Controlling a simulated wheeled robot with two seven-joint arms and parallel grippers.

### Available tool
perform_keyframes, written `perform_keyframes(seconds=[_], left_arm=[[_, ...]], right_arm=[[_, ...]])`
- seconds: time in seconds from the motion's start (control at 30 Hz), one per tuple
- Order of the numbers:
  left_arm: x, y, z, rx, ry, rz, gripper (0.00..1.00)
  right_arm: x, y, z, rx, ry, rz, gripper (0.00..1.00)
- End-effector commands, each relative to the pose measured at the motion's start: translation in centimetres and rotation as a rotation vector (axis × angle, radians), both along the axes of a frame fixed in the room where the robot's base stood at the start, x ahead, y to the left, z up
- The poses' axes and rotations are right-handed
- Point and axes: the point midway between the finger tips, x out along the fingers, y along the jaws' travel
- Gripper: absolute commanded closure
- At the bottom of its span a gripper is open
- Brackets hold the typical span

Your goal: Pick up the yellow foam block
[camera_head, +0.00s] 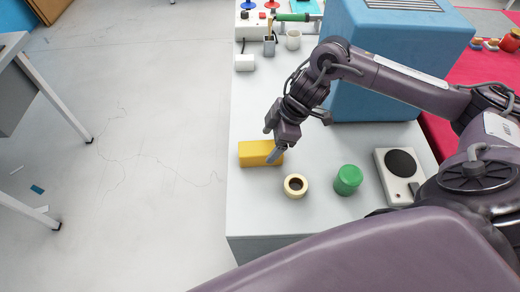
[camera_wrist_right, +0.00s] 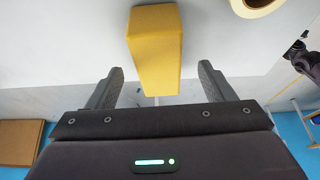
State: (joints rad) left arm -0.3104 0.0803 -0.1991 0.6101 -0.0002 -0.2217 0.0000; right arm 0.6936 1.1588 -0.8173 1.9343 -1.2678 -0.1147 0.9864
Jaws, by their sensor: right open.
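The yellow foam block (camera_head: 258,154) lies on the white table near its left edge in the head view. In the right wrist view the yellow foam block (camera_wrist_right: 155,50) reaches from the top centre down to between the fingers. My right gripper (camera_head: 273,142) is over the block's right part in the head view. In the wrist view my right gripper (camera_wrist_right: 158,82) is open, with one finger on each side of the block and a visible gap on both sides. Part of the block's right end is hidden by a finger in the head view. My left gripper is not in view.
A tape roll (camera_head: 295,186) lies close to the right of the block. A green jar (camera_head: 348,180) and a white hotplate (camera_head: 400,170) are farther right. A large blue box (camera_head: 375,80) stands behind. A grey cup (camera_head: 269,46) is at the back. The table's left edge is near the block.

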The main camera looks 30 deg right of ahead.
Motion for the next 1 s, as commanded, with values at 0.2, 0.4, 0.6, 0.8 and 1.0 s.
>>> perform_keyframes(seconds=[0.2,0.4,0.6,0.8,1.0], left_arm=[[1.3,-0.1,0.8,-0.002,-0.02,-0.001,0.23],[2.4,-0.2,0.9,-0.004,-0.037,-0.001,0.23],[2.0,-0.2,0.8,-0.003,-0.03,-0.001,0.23],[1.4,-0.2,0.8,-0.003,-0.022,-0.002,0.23],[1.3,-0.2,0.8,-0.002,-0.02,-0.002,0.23]], right_arm=[[0.4,1.1,-2.9,0.001,0.003,0.0,0.25],[0.6,1.2,-3.6,0.0,0.0,-0.001,0.25],[0.6,1.2,-3.5,0.0,0.0,0.0,0.36],[0.6,1.2,-3.5,0.0,0.0,0.0,0.62],[0.6,1.2,-3.5,0.0,0.0,0.0,0.72]])
